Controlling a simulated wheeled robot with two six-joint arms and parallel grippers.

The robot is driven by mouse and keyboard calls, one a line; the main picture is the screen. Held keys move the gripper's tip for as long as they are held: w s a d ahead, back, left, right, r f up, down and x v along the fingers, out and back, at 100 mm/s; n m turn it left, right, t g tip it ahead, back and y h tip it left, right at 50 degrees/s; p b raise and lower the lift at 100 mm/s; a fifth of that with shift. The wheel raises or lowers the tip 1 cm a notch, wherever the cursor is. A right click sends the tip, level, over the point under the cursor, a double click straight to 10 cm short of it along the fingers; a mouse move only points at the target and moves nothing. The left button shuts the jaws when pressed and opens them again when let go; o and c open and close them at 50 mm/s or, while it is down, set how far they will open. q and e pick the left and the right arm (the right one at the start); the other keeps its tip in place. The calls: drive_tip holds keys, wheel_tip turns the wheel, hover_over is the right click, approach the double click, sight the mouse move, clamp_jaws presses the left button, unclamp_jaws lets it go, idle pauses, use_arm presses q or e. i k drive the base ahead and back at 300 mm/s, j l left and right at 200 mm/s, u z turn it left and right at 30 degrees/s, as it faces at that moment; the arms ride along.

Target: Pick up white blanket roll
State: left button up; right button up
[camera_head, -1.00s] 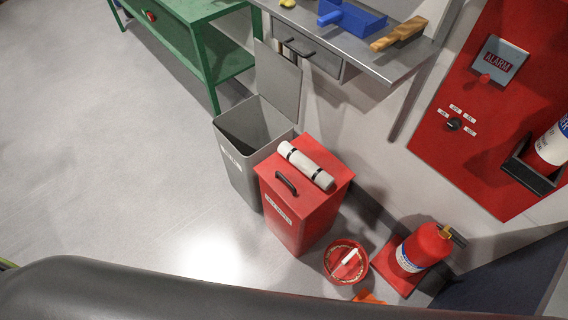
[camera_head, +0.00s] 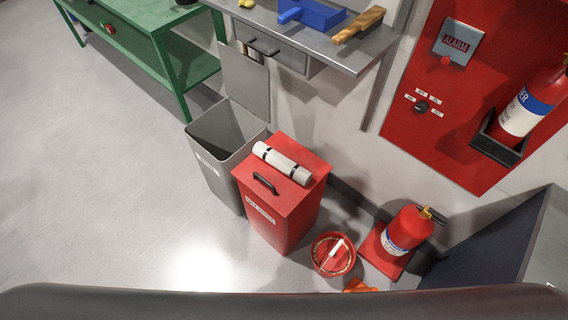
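The white blanket roll (camera_head: 282,162) is a white cylinder with two dark straps. It lies on the lid of a red bin (camera_head: 281,205), behind the bin's black handle (camera_head: 265,184). Neither of my grippers shows in the head view, so nothing of mine is seen near the roll.
A grey bin (camera_head: 217,150) with a raised lid stands left of the red bin. A red bowl (camera_head: 333,254) and a fire extinguisher (camera_head: 408,231) on a red base are to its right. A metal bench (camera_head: 330,58) and green table (camera_head: 150,45) stand behind. Floor at left is clear.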

sight(296, 172)
drive_tip(key=j+z, duration=0.1)
drive_tip(key=z, duration=0.95)
drive_tip(key=j+z, duration=0.6)
drive_tip(key=j, duration=0.2)
drive_tip(key=k+j+z, duration=0.1)
drive_tip(key=j+z, duration=0.15)
drive_tip(key=j, duration=0.15)
drive_tip(key=k+j+z, duration=0.15)
drive_tip(key=j+z, duration=0.15)
drive_tip(key=k+j+z, duration=0.15)
drive_tip(key=j+z, duration=0.15)
drive_tip(key=j, duration=0.15)
drive_tip(key=k+j, duration=0.2)
drive_tip(key=j, duration=0.15)
drive_tip(key=k+j, duration=0.15)
drive_tip(key=j, duration=0.2)
drive_tip(key=k+j, duration=0.2)
drive_tip(key=j, duration=0.15)
drive_tip(key=k+j+z, duration=0.1)
drive_tip(key=j, duration=0.2)
drive_tip(key=k, duration=0.05)
